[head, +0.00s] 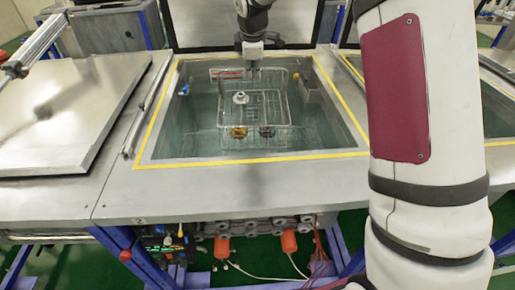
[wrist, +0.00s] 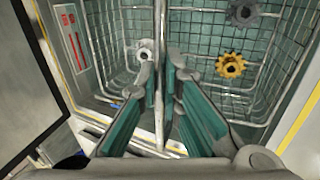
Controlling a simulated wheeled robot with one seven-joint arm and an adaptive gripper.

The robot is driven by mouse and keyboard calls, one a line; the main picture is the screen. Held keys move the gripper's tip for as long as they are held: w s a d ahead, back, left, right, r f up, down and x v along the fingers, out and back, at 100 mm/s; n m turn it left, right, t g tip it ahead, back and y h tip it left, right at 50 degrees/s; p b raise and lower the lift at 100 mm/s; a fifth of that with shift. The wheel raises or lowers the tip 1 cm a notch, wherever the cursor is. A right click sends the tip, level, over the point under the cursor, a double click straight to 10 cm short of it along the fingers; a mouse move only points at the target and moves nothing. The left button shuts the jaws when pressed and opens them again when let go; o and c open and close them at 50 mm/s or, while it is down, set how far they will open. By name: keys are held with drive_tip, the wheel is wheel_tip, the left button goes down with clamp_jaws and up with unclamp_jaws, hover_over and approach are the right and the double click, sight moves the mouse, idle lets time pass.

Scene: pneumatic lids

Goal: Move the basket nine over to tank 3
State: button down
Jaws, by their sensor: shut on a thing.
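A wire basket (head: 283,113) hangs inside the open middle tank (head: 165,130), with a white part, a yellow part (head: 239,132) and a dark part (head: 267,132) in it. My gripper (head: 254,77) is above the basket's back part, at its upper bar. In the wrist view my gripper (wrist: 160,95) has its teal-padded fingers on either side of a metal bar (wrist: 160,125) of the basket, shut on it. The wire basket (wrist: 205,35) also shows there with the yellow gear (wrist: 230,65). I cannot read a number on the basket or the tank.
A flat metal lid (head: 65,110) covers the place to the left. Another open tank (head: 497,110) with a yellow edge is at the right, partly hidden by my arm. Raised lids stand behind the tanks. Hoses and orange parts (head: 289,241) are below the front edge.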

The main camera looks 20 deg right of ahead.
drive_tip(key=shift+r+p, duration=0.6)
drive_tip(key=shift+r, duration=3.1)
idle(1.2)
drive_tip(key=shift+s+a, duration=0.1)
